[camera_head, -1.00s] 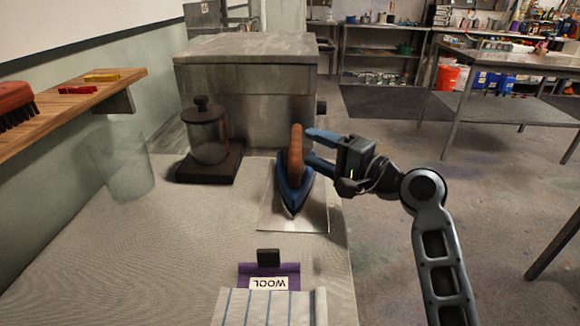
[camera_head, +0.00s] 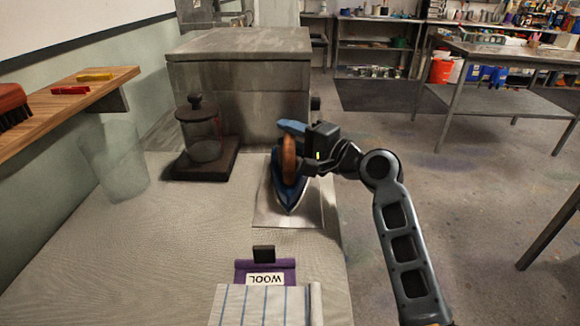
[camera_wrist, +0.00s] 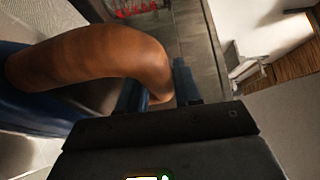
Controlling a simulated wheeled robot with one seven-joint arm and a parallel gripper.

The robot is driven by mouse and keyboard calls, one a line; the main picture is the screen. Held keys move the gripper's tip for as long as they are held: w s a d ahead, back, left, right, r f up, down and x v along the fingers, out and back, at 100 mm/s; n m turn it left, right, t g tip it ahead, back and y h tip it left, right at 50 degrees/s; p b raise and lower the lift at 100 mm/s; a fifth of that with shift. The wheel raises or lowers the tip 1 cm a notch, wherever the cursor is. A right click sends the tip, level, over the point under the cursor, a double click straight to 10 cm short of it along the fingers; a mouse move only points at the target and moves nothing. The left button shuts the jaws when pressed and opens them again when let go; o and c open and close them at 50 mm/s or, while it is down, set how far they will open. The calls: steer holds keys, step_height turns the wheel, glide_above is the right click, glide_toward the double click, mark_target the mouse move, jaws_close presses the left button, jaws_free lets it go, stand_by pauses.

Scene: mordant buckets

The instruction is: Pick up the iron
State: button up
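The iron (camera_head: 290,193) has a blue body and a brown arched handle (camera_head: 288,160). It rests on a flat metal plate (camera_head: 265,213) on the grey table. My gripper (camera_head: 283,137) reaches in from the right at handle height. One blue finger shows beyond the handle's far end; the other is mostly hidden by the handle. In the wrist view the brown handle (camera_wrist: 95,55) fills the upper left, with blue fingers on either side of its end. The fingers look apart around it; any contact is unclear.
A lidded glass jar (camera_head: 203,135) on a dark base stands left of the iron. A metal box (camera_head: 240,90) is behind. A purple WOOL holder (camera_head: 240,268) and striped cloth (camera_head: 265,305) lie in front. A wooden shelf (camera_head: 75,105) is on the left wall.

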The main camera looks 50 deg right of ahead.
jaws_close()
stand_by(0.9)
steer(key=shift+r, duration=0.1)
